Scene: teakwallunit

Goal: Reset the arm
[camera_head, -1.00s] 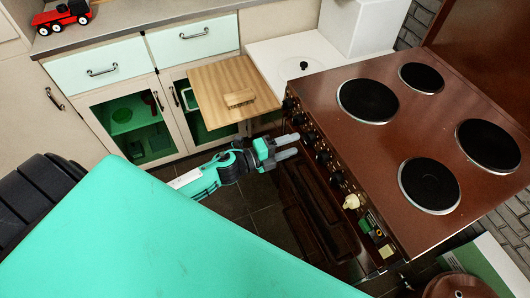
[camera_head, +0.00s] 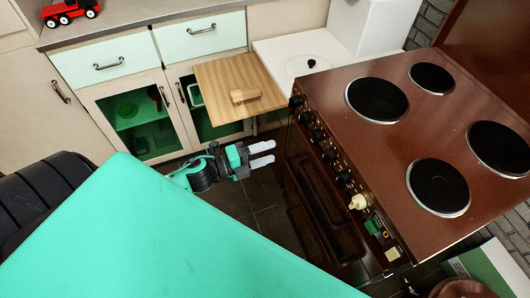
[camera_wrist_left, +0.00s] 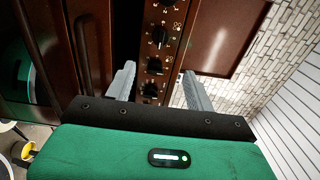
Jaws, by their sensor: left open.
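My left gripper (camera_head: 262,154) is in the middle of the head view, below the wooden board and left of the brown stove's front. Its two grey fingers are apart and point right towards the stove, with nothing between them. In the left wrist view the open fingers (camera_wrist_left: 158,88) stand either side of the stove's knob strip (camera_wrist_left: 155,62), apart from it as far as I can tell. My right gripper is not in view.
The brown stove (camera_head: 400,132) with round black burners fills the right. Cabinets with glass doors (camera_head: 130,115) are behind. Dark floor tiles (camera_head: 265,190) lie free below the gripper.

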